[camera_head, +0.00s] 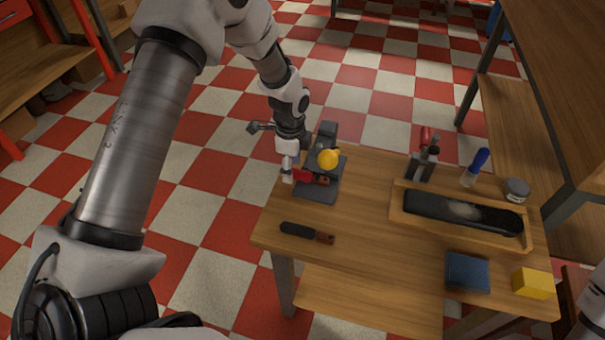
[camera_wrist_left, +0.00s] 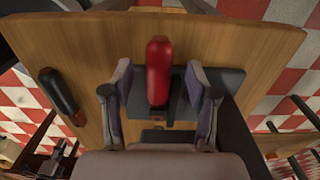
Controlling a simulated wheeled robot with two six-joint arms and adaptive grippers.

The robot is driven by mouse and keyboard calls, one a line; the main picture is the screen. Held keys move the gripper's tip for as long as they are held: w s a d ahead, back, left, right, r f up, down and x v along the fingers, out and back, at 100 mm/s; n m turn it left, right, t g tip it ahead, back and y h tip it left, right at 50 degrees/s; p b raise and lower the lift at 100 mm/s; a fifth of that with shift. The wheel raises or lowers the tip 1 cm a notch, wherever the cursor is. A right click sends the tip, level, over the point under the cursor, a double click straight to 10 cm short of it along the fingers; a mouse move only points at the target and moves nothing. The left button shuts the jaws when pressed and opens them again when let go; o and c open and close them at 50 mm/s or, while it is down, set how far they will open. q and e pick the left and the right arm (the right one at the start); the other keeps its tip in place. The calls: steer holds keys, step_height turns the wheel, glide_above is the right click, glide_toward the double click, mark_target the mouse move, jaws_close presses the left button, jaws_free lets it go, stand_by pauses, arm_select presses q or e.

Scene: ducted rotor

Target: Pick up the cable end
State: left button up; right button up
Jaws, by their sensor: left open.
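I cannot make out a cable end in either view. My left gripper (camera_head: 290,172) is at the left end of the table, beside a dark grey device with a yellow round part (camera_head: 327,159). A red part (camera_head: 303,175) sits low on this device, close to the fingers. In the left wrist view, the left gripper (camera_wrist_left: 160,90) is open, with one finger on each side of the upright red part (camera_wrist_left: 158,70). Gaps show between the fingers and the red part. My right gripper is not in view.
The wooden table (camera_head: 368,215) holds a black-handled tool (camera_head: 300,231) near its front left. A wooden tray (camera_head: 404,216) with a long dark object, a red-topped device (camera_head: 424,158), a blue-capped bottle (camera_head: 475,168), a blue block (camera_head: 467,271) and a yellow block (camera_head: 533,283) stand at the right.

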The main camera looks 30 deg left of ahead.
arm_select(q)
steer(key=shift+f, duration=0.4)
steer(key=shift+r, duration=0.15)
jaws_close()
steer(key=shift+s, duration=0.1)
steer(key=shift+d, duration=0.1)
